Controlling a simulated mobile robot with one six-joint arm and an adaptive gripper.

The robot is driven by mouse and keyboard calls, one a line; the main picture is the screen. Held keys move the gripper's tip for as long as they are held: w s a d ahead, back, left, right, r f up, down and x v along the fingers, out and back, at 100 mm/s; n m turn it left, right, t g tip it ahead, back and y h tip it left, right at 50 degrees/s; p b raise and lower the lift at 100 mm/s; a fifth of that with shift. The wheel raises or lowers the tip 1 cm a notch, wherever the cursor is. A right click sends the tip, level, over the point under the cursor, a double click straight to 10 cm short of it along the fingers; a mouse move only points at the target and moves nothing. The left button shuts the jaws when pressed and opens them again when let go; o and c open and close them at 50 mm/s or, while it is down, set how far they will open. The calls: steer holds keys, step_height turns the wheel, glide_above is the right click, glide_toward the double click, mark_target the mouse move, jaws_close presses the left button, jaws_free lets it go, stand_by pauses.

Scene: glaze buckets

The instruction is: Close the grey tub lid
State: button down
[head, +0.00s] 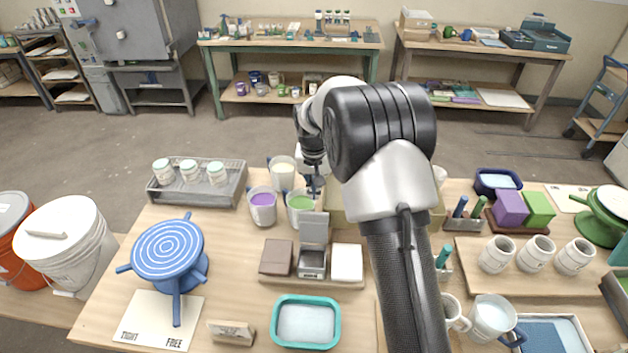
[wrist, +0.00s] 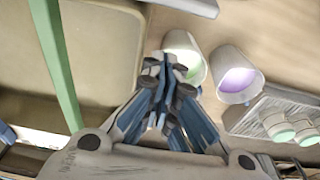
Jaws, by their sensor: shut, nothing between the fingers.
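The grey tub (head: 312,263) stands on a wooden board between a brown tub and a white one. Its lid (head: 314,229) stands up at the back edge, open. My gripper (head: 314,188) is shut and empty, above and behind the raised lid, close to the green-glaze bucket (head: 300,203). In the wrist view my gripper (wrist: 167,66) points toward the green-glaze bucket (wrist: 184,52), with its fingers together. I cannot make out the grey tub in the wrist view.
The brown tub (head: 276,257) and white tub (head: 347,262) flank the grey one. A purple-glaze bucket (head: 262,206) and a cream-glaze bucket (head: 283,174) stand near my gripper. A tan box (head: 336,209) is partly hidden behind my arm. A teal-rimmed tray (head: 305,321) lies in front.

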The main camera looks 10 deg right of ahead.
mark_target(313, 228)
steer(key=shift+s+a+f+b, duration=0.2)
steer(key=shift+s+f, duration=0.05)
steer(key=shift+s, duration=0.3)
steer(key=shift+s+a+f+b, duration=0.15)
steer(key=shift+s+f+b, duration=0.1)
steer(key=shift+s, duration=0.35)
steer(key=shift+s+a+f+b, duration=0.2)
steer(key=shift+s, duration=0.35)
steer(key=shift+w, duration=0.1)
